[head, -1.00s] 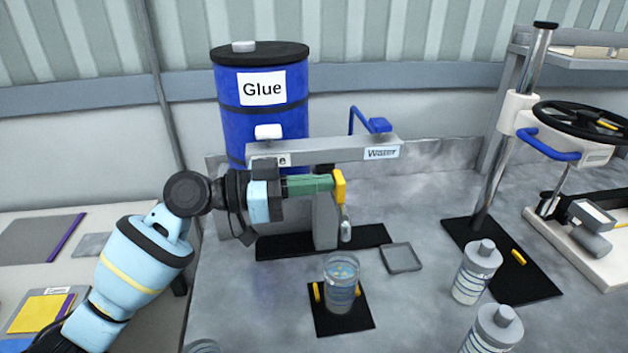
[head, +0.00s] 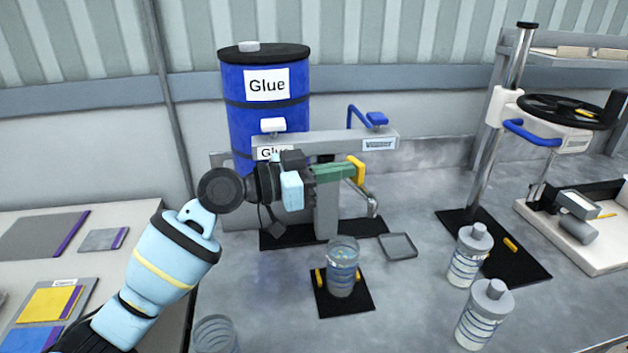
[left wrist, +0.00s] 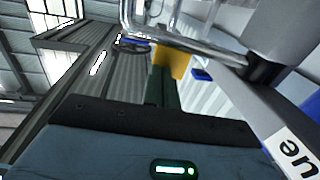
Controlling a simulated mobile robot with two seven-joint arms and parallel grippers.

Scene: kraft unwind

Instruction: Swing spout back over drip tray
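The spout (head: 372,199) is a bent metal tube below the grey beam of the dispensing stand; it also crosses the top of the left wrist view (left wrist: 190,45). Its outlet hangs high, up and left of the drip tray (head: 398,257) in the head view; I cannot tell whether it is directly over it. The tray is a small grey square with a raised rim. My left gripper (head: 357,170), with green fingers and yellow tips, is beside the spout. Its fingers look together, with nothing seen between them. Contact with the tube is unclear. My right gripper is not in view.
A glass jar (head: 342,266) stands on a black mat in front of the stand. Two capped bottles (head: 468,256) (head: 484,315) stand at the right. Another glass (head: 215,335) is at the front left. A blue glue drum (head: 262,115) stands behind.

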